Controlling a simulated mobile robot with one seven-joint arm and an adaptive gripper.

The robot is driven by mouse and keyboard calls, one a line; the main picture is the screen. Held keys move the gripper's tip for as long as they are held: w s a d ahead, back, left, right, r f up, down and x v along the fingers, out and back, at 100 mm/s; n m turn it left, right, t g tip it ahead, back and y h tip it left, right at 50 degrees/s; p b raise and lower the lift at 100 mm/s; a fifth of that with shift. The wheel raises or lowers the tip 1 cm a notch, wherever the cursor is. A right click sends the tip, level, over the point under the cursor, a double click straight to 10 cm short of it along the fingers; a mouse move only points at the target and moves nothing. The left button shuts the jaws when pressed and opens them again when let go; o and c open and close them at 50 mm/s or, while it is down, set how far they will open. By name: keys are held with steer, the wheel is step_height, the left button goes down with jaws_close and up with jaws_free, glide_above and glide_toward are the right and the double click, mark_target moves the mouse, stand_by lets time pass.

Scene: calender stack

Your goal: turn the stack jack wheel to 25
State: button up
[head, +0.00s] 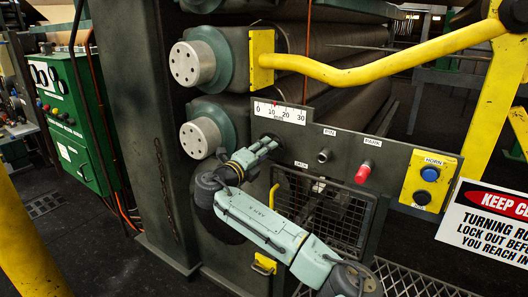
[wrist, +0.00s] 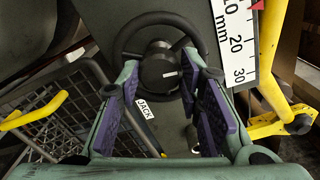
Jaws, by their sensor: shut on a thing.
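In the head view my gripper (head: 271,146) reaches the panel under the scale and hides most of the wheel. The white mm scale (head: 279,113) runs from 0 to 30. Its red pointer (head: 275,102) stands a little past 10.
To the right on the panel are a dark knob (head: 324,156), a red PARK knob (head: 363,172) and a yellow HORN box (head: 430,181). A wire-mesh guard (head: 325,211) lies below. A yellow rail (head: 385,68) crosses above the panel.

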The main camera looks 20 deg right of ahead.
steer(key=shift+r+n, duration=0.1)
steer(key=shift+n, duration=4.8)
steer(key=o, duration=1.2)
steer(key=shift+c, duration=0.2)
steer(key=shift+a, duration=0.1)
steer(key=v, duration=1.2)
